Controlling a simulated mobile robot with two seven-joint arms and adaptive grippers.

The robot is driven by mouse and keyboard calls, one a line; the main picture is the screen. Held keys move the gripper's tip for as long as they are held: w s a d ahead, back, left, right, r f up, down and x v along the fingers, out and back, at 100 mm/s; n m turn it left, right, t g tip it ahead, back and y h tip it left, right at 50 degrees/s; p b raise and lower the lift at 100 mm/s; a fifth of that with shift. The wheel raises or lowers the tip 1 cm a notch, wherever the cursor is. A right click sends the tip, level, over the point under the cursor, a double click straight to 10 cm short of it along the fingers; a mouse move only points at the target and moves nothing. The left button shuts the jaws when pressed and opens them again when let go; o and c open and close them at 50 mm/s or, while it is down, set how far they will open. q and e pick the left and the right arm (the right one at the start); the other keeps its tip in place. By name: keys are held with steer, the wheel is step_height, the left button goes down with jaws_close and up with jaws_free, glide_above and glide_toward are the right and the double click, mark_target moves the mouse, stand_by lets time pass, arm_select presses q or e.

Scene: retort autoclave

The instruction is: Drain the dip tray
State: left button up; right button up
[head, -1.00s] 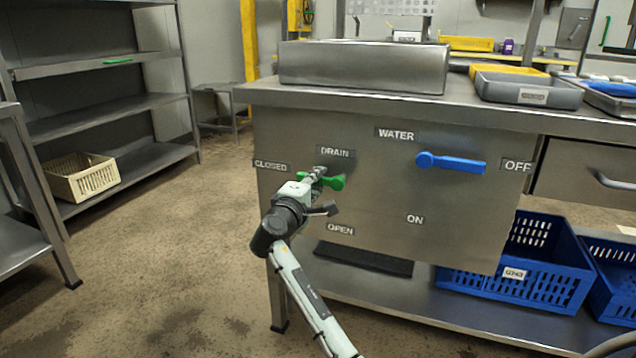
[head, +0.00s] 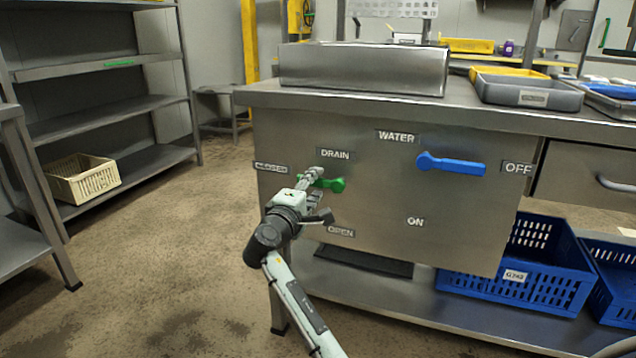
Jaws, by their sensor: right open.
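The green drain handle (head: 333,184) is on the steel front panel under the DRAIN label (head: 335,155). My left gripper is out of view.
The blue water handle (head: 450,164) points right toward OFF (head: 518,168). A grey tray (head: 528,95) sits on the counter at right. Blue crates (head: 520,262) fill the lower shelf at right. A cream basket (head: 82,180) is on the left rack. Floor between is clear.

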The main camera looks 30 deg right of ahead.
steer(key=v, duration=0.5)
stand_by(0.4)
